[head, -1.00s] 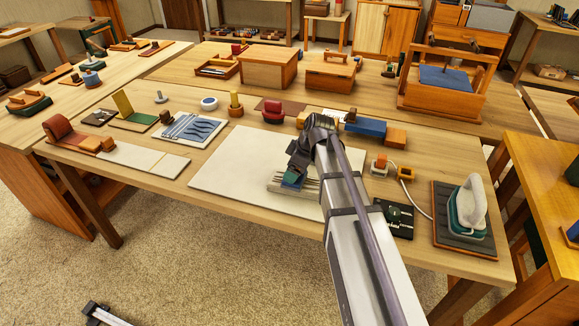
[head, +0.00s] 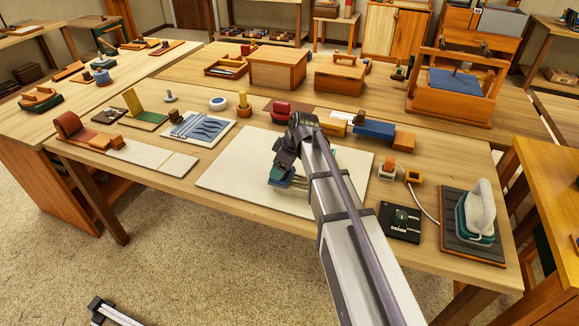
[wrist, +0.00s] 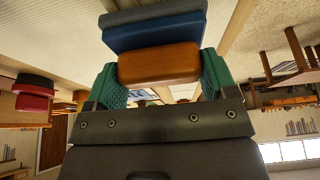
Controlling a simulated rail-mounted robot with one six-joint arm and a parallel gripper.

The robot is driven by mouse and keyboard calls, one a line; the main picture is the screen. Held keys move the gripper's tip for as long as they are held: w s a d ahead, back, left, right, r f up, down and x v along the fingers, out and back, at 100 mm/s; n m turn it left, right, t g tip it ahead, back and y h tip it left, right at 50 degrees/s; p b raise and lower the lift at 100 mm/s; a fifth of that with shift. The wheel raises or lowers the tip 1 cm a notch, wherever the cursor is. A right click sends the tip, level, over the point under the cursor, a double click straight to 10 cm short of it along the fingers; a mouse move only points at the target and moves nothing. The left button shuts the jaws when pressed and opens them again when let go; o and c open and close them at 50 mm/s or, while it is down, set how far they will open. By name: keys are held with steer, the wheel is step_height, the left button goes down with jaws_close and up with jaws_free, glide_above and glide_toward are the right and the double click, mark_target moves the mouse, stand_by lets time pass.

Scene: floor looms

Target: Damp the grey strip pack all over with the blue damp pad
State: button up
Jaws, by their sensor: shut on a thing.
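My gripper (head: 282,172), with green finger pads, is low over the white board in the head view. In the wrist view it is shut on the orange-brown wooden handle of the blue damp pad (wrist: 155,32), one finger at each side. A grey layer shows along the pad's far face; I cannot tell whether it is part of the pad. In the head view the blue pad (head: 277,183) shows as a small patch under the fingers. The grey strip pack (head: 302,180) lies on the board, mostly hidden by my gripper and arm. Contact between pad and pack cannot be made out.
The white board (head: 235,180) is bare around the pack. A tray of blue strips (head: 195,127) and a red roller block (head: 75,128) stand left. A black control box (head: 400,222) and an iron on its dark stand (head: 455,240) are right. Several blocks line the back.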

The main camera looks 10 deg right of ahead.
steer(key=shift+w+a, duration=0.2)
steer(key=shift+a, duration=0.2)
step_height(320, 180, up, 6)
steer(key=p, duration=0.6)
step_height(320, 180, up, 3)
steer(key=p, duration=0.3)
steer(key=shift+r, duration=0.15)
